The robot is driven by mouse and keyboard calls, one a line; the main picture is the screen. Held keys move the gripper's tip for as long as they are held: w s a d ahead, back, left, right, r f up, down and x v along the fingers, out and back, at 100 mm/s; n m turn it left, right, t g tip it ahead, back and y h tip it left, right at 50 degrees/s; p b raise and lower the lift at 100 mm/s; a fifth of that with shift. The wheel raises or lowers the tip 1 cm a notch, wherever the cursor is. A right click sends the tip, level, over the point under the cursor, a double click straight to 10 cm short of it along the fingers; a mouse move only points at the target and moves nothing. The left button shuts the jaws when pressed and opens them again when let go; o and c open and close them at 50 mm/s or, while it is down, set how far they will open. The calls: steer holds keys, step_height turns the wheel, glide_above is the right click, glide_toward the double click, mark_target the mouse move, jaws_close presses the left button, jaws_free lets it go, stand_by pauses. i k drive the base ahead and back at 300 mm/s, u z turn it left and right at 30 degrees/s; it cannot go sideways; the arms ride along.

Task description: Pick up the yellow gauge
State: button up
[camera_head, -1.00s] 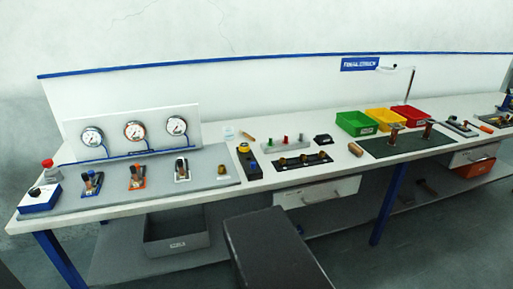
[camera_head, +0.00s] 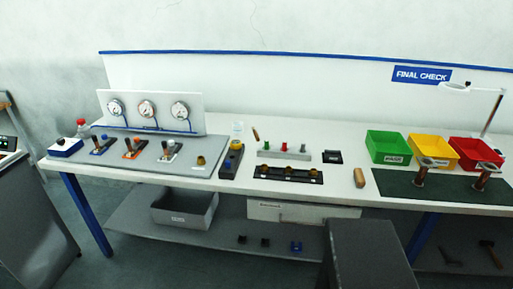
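I see no plainly yellow dial gauge. A long dark block with yellow on it and a blue end (camera_head: 232,158) lies flat on the white bench, right of the grey mat; I cannot tell whether it is the yellow gauge. Three round white-faced dial gauges (camera_head: 147,109) stand in the upright panel at the back left; their rim colours are hard to tell at this size. A black holder with several brass-coloured pieces (camera_head: 288,175) lies right of the dark block. My gripper is not in view.
Green (camera_head: 388,147), yellow (camera_head: 434,151) and red (camera_head: 475,152) bins stand at the back right, behind a dark green mat (camera_head: 445,194). A grey bin (camera_head: 184,208) sits on the lower shelf. A dark grey boxy shape (camera_head: 368,255) stands in front; I cannot tell whether it is mine.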

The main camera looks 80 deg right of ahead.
mark_target(235, 144)
steer(key=u, duration=0.55)
steer(key=k, duration=0.2)
steer(key=z, duration=1.95)
steer(key=i, duration=0.95)
